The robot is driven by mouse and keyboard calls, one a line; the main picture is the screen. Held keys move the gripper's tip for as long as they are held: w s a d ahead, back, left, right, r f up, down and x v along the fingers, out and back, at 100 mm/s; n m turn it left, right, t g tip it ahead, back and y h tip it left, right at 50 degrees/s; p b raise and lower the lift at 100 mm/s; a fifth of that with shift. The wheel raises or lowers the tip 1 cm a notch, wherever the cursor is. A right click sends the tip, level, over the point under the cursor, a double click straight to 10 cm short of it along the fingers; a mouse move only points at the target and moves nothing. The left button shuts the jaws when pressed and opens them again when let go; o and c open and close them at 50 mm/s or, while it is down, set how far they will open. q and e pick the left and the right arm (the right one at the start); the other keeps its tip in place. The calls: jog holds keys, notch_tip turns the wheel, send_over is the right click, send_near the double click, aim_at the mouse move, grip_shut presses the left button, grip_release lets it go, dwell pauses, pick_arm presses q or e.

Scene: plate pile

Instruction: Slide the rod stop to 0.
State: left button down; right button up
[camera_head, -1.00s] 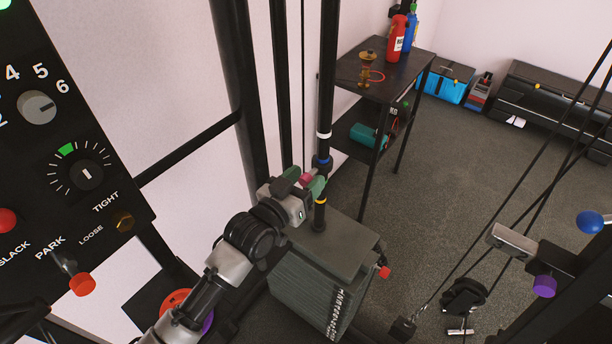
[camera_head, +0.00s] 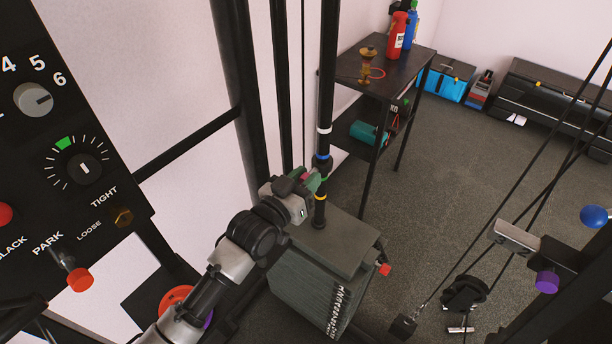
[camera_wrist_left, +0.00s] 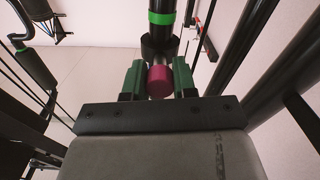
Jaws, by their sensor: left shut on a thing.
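The rod (camera_head: 325,100) is a black upright bar with white, blue, green and yellow bands. The stop is a dark collar (camera_head: 322,167) around it, just below the blue band in the head view. Its magenta knob (camera_wrist_left: 160,82) shows between my green fingers in the left wrist view, with the collar (camera_wrist_left: 158,46) behind and a green band (camera_wrist_left: 161,18) on the rod next to it. My left gripper (camera_head: 308,180) is shut on this knob at the rod. In the head view the fingers mostly hide the knob. My right gripper is not in view.
A grey weight stack (camera_head: 325,275) stands below the rod. A black panel (camera_head: 100,130) with dials is at the left. A shelf (camera_head: 380,75) with bottles stands behind. Cables and a pulley (camera_head: 465,293) are at the right. Open floor (camera_head: 480,170) lies between.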

pick_arm(q)
notch_tip(320, 180, down, 13)
jog(key=b, duration=0.7)
jog(key=shift+f, duration=0.15)
jog(key=shift+s, duration=0.1)
jog(key=c, duration=0.9)
grip_release()
jog(key=v, duration=1)
jog(key=shift+s+a, duration=0.25)
jog(key=shift+s, duration=0.05)
